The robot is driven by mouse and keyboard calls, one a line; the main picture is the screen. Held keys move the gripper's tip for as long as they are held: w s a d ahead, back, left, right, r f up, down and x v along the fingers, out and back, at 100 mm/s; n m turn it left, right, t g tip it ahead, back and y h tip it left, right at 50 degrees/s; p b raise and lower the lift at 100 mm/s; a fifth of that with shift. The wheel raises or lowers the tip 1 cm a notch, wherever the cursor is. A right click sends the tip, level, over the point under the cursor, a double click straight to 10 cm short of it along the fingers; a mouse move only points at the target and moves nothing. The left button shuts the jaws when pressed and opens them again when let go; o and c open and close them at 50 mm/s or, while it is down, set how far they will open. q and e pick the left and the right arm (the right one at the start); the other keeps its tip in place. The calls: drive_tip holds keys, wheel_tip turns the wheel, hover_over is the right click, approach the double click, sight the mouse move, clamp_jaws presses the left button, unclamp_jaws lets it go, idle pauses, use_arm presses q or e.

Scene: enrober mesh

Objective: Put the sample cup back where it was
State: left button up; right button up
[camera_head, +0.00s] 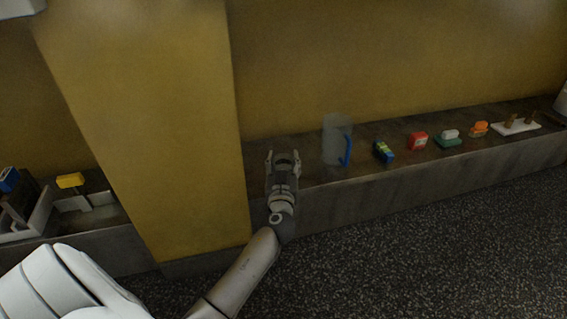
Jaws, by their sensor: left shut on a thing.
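My left gripper (283,157) reaches over the grey ledge (312,172), just right of the yellow pillar. Its two fingers are shut on a small dark round thing (287,160), which looks like the sample cup. The fingers and palm hide part of it. I cannot tell whether it touches the ledge. My right gripper is not in view.
A translucent jug with a blue handle (336,142) stands close right of my left gripper. Farther right are a blue-green box (383,152), a red item (418,140) and a white board (516,127). The yellow pillar (185,130) stands left.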

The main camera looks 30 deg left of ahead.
use_arm(q)
drive_tip(key=o, duration=1)
drive_tip(key=shift+o, duration=0.2)
